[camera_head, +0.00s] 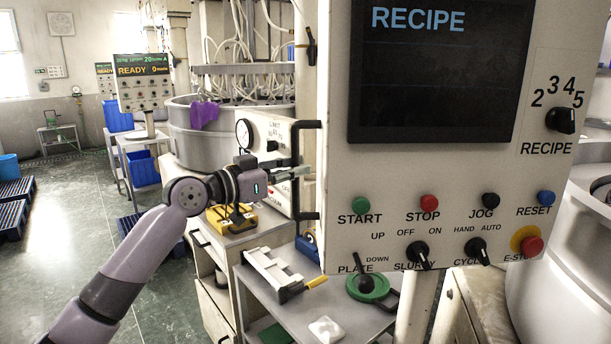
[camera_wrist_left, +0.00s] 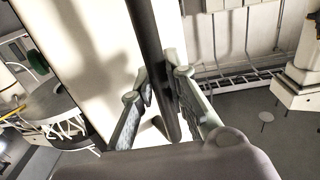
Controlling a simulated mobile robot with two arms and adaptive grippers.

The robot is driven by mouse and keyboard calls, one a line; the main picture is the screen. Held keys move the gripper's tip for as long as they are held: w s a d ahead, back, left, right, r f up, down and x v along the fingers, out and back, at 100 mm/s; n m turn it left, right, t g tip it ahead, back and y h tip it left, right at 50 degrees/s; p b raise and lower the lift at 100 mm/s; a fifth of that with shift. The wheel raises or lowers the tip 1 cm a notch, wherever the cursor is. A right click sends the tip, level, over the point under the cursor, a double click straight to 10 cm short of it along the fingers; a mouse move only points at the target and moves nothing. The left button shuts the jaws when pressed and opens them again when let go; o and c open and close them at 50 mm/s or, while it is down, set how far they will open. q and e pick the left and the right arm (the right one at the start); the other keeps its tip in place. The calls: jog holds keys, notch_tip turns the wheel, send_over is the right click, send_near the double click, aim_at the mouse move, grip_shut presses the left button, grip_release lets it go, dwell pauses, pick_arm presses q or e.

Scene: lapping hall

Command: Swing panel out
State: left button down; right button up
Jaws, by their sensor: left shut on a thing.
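The white control panel (camera_head: 335,190) fills the right half of the head view, with a dark RECIPE screen, buttons and knobs facing me. A black upright bar handle (camera_head: 296,200) stands off its left edge. My left gripper (camera_head: 296,172) reaches in from the left and is shut on this handle about midway along it. In the left wrist view the dark bar (camera_wrist_left: 150,40) runs between the two fingers (camera_wrist_left: 160,95), with the pale panel side (camera_wrist_left: 85,45) behind it. My right gripper is not in view.
Below the panel, a grey trolley (camera_head: 330,300) carries a white block with a yellow handle (camera_head: 273,273) and a green round tool (camera_head: 367,287). A cabinet with a yellow item (camera_head: 232,217) stands left of it. The floor at left (camera_head: 85,210) is mostly clear.

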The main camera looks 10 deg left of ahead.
pick_arm(q)
jog(key=shift+w+a, duration=0.15)
jog(key=shift+a, duration=0.1)
jog(key=shift+r, duration=0.2)
jog(key=shift+r, duration=0.15)
jog(key=c, duration=2)
grip_release()
jog(key=o, duration=0.4)
jog(key=shift+w+d+f, duration=0.15)
jog(key=shift+w+f, duration=0.2)
jog(key=shift+w, duration=0.05)
jog(key=shift+o, duration=0.2)
jog(key=shift+s, duration=0.1)
jog(key=shift+s, duration=0.2)
jog(key=v, duration=1.1)
jog(key=shift+s+a, duration=0.2)
jog(key=shift+a, duration=0.15)
